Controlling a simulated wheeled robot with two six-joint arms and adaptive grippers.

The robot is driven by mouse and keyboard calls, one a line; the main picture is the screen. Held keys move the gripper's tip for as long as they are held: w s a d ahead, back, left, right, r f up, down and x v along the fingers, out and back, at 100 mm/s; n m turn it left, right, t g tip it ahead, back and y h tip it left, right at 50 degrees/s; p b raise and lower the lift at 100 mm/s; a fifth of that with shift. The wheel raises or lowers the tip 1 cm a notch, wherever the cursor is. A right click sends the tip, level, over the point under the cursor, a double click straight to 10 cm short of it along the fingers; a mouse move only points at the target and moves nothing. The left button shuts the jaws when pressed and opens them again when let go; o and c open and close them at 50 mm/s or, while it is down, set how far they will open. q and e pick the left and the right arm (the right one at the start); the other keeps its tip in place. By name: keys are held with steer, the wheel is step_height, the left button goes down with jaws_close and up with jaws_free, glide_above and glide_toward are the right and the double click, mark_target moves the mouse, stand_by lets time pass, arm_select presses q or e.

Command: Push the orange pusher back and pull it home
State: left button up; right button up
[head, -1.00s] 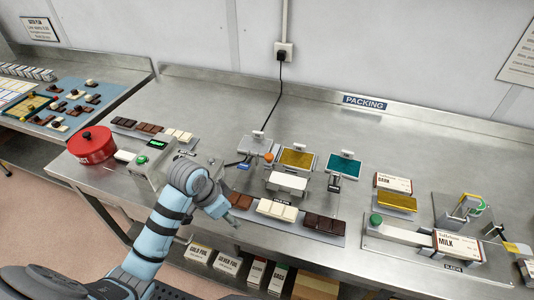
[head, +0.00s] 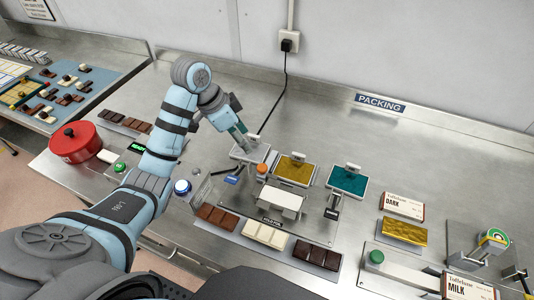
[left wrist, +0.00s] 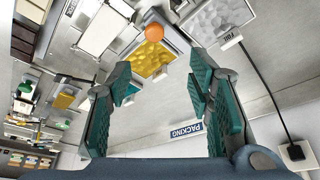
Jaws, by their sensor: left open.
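The orange pusher (head: 262,169) shows as a small round knob just left of the gold foil plate (head: 296,171), behind a white block (head: 281,199). It also shows in the left wrist view (left wrist: 154,32), beyond my fingertips at the top. My left gripper (head: 241,139) is over the back edge of the silver foil plate (head: 248,152), behind and left of the knob. In the left wrist view its two teal fingers (left wrist: 163,80) are spread apart with nothing between them. The knob appears apart from the fingers. My right gripper is not in view.
A teal foil plate (head: 347,181) stands right of the gold one. A black cable (head: 275,108) runs from the wall socket behind my gripper. The bench at the back right is clear.

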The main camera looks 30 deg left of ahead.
arm_select(q)
glide_toward(261, 167)
step_height(261, 167, down, 2)
steer(key=x, duration=0.4)
steer(key=b+x, duration=0.1)
steer(key=x, duration=0.1)
steer(key=shift+w+d, duration=0.35)
steer(key=shift+w+f, duration=0.2)
steer(key=shift+f, duration=0.15)
steer(key=shift+s+r, duration=0.15)
steer(key=shift+s, duration=0.15)
steer(key=shift+c, duration=1.3)
jaws_close()
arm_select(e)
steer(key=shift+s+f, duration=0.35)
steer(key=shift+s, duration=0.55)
